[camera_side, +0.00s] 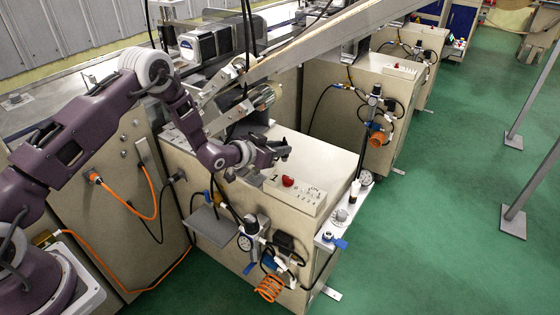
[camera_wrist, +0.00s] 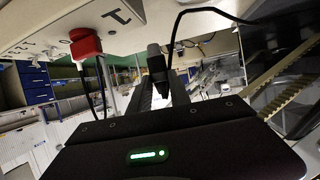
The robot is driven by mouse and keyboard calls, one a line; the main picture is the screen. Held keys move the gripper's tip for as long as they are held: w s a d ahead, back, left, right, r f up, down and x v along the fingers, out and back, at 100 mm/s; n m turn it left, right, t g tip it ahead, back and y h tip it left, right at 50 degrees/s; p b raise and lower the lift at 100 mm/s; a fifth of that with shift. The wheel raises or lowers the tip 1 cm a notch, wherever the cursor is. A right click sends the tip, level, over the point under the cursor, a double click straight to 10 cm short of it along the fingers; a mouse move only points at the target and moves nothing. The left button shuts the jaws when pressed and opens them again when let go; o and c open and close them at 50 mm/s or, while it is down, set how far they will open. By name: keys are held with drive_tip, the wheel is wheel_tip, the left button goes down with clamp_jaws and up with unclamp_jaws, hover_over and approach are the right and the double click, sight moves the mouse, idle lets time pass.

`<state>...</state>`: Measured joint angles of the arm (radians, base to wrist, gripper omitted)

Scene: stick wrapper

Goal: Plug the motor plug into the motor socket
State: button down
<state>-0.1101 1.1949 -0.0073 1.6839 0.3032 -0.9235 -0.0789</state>
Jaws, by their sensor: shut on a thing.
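My gripper (camera_side: 284,147) is above the top of the near beige machine cabinet in the side view. In the wrist view, its dark fingers reach forward from the black gripper body (camera_wrist: 165,145). They are closed around a small black plug (camera_wrist: 157,66), and a thin black cable curves from near it to the upper right. The plug is too small and dark to tell apart in the side view. I cannot pick out the motor socket with certainty in either view.
A beige control box (camera_side: 296,196) with a red part (camera_side: 288,181) stands on the cabinet (camera_side: 318,155), close to my gripper. The red part also shows in the wrist view (camera_wrist: 86,43). Hoses and gauges crowd the cabinet's front. A slanted beam (camera_side: 310,48) crosses behind.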

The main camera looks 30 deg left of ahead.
wheel_tip(320, 180, up, 12)
drive_tip(key=s+a+f, duration=0.3)
drive_tip(key=a+f, duration=0.1)
drive_tip(key=a, duration=0.2)
drive_tip(key=s+a+f, duration=0.4)
drive_tip(key=a, duration=0.3)
drive_tip(key=shift+a+f, duration=0.15)
drive_tip(key=shift+a, duration=0.1)
drive_tip(key=shift+f, duration=2.9)
drive_tip(key=shift+f, duration=1.35)
drive_tip(key=c, duration=1.1)
unclamp_jaws()
